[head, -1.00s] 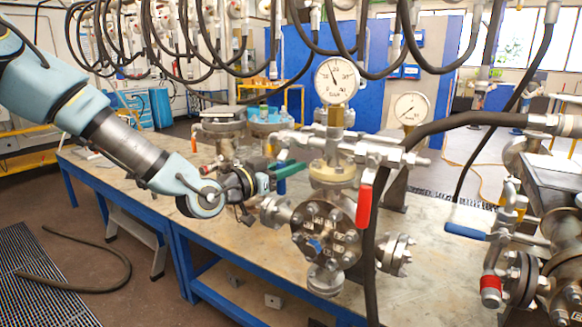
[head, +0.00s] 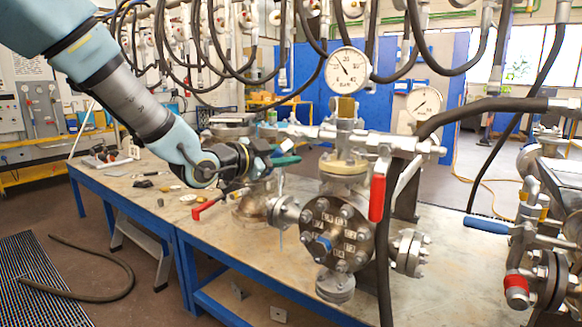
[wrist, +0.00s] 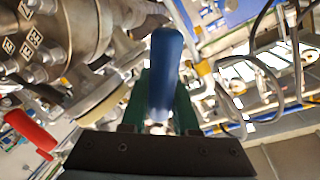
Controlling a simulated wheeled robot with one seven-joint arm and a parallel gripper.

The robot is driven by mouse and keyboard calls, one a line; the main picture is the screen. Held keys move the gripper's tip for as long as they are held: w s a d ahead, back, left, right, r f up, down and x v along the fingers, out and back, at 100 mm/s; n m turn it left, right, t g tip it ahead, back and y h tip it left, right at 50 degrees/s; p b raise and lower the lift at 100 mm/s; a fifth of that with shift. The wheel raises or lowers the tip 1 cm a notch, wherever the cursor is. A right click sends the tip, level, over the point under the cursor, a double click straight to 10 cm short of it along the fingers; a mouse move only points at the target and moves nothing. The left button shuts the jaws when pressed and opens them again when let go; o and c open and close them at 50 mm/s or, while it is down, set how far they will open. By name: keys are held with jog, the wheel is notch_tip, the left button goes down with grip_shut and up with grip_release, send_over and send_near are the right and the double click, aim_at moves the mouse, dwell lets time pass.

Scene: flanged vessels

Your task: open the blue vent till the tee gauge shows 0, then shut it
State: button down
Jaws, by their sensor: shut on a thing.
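The blue vent handle (wrist: 165,75) stands upright in the middle of the wrist view, between the green fingers of my gripper (wrist: 160,100). My gripper is shut on it. In the head view my gripper (head: 286,161) is left of the vessel's tee, and the blue handle is mostly hidden there. The tee gauge (head: 347,72) is a white round dial on a brass fitting above the flanged vessel (head: 338,232). Its needle seems to point to the upper left, near the 20 mark; the exact reading is too small to tell.
A red-handled lever (head: 377,197) hangs right of the tee. Another red handle (head: 208,207) is on the left. A second gauge (head: 425,102) stands behind. A blue-handled valve (head: 487,225) is at right. Black hoses hang overhead. The bench (head: 150,200) has small loose parts at left.

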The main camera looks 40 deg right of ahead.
jog(key=shift+w+a+r+m+b, duration=0.15)
jog(key=shift+w+m+b, duration=0.15)
jog(key=shift+m+b, duration=0.25)
jog(key=c, duration=0.9)
grip_release()
jog(key=shift+c, duration=0.2)
jog(key=s+a+r, duration=0.1)
jog(key=a, duration=0.9)
jog(key=shift+s+a+r, duration=0.15)
jog(key=shift+a+r, duration=0.15)
jog(key=shift+c, duration=0.2)
